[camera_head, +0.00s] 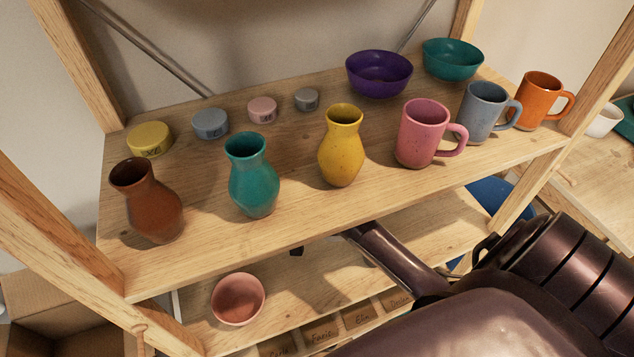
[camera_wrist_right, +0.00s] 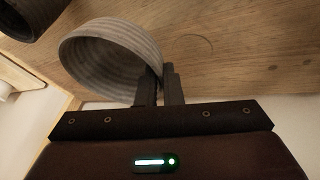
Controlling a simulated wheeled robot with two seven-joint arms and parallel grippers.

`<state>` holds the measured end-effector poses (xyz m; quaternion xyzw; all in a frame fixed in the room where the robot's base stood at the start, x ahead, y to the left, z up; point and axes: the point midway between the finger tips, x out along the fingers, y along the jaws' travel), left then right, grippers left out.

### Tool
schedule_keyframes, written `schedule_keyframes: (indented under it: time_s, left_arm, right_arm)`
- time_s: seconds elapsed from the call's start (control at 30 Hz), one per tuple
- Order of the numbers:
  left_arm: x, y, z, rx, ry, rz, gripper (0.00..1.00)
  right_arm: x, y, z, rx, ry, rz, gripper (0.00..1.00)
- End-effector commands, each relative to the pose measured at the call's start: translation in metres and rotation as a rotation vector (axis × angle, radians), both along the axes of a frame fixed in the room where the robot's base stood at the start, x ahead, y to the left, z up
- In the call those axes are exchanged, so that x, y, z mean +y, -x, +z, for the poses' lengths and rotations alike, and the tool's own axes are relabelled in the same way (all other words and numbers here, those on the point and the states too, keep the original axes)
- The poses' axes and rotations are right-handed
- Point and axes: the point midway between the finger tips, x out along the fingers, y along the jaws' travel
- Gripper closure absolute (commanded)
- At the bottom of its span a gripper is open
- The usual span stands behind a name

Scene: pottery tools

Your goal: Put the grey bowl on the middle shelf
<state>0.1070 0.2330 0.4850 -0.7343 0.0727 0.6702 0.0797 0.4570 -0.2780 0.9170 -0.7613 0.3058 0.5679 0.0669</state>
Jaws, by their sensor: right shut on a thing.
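The grey bowl (camera_wrist_right: 112,58) shows in the right wrist view, ribbed and with its open side facing the camera. My right gripper (camera_wrist_right: 158,78) is shut on its rim at the bowl's right side. A wooden board (camera_wrist_right: 240,50) lies right behind the bowl; I cannot tell whether the bowl touches it. In the head view the upper shelf hides the grey bowl and my right gripper; my right arm reaches in under that shelf. The shelf below it (camera_head: 420,235) holds a pink bowl (camera_head: 238,299) at its left. My left gripper is in neither view.
The upper shelf (camera_head: 300,215) carries vases, mugs, small round tins, a purple bowl (camera_head: 379,75) and a teal bowl (camera_head: 452,60). Wooden posts stand at the unit's sides. A dark object (camera_wrist_right: 30,15) is at the wrist view's upper left. Labelled compartments (camera_head: 320,332) show lower down.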

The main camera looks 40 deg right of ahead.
Motion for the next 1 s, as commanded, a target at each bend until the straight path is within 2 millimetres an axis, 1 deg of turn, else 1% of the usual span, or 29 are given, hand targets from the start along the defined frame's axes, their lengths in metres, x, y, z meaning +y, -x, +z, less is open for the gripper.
schedule_keyframes:
  time_s: [0.03, 0.1, 0.2, 0.27, 0.4, 0.5, 0.87, 0.9, 1.0]
  left_arm:
    - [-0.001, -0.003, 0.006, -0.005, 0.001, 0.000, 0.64]
    - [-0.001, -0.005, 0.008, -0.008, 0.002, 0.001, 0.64]
    - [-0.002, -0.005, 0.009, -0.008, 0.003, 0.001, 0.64]
    - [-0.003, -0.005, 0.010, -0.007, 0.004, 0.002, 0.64]
    - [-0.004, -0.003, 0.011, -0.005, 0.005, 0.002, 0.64]
    - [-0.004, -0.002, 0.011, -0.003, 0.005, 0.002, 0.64]
    - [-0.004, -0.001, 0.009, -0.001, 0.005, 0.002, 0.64]
    - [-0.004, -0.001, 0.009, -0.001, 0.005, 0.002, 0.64]
    - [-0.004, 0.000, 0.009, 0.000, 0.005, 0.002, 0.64]
  right_arm:
    - [-0.009, -0.004, 0.003, 0.001, 0.003, -0.001, 1.00]
    - [-0.017, -0.008, 0.002, 0.000, 0.001, 0.000, 1.00]
    - [-0.023, -0.010, 0.000, 0.000, 0.001, 0.001, 1.00]
    - [-0.024, -0.010, -0.005, 0.000, 0.002, 0.001, 1.00]
    - [-0.025, -0.010, -0.025, 0.002, 0.004, 0.004, 1.00]
    - [-0.024, -0.010, -0.034, 0.000, 0.002, 0.002, 1.00]
    - [-0.023, -0.010, -0.039, -0.001, 0.001, 0.000, 1.00]
    - [-0.023, -0.010, -0.039, 0.000, 0.000, 0.000, 0.91]
    - [-0.023, -0.010, -0.038, 0.000, 0.000, 0.000, 0.78]
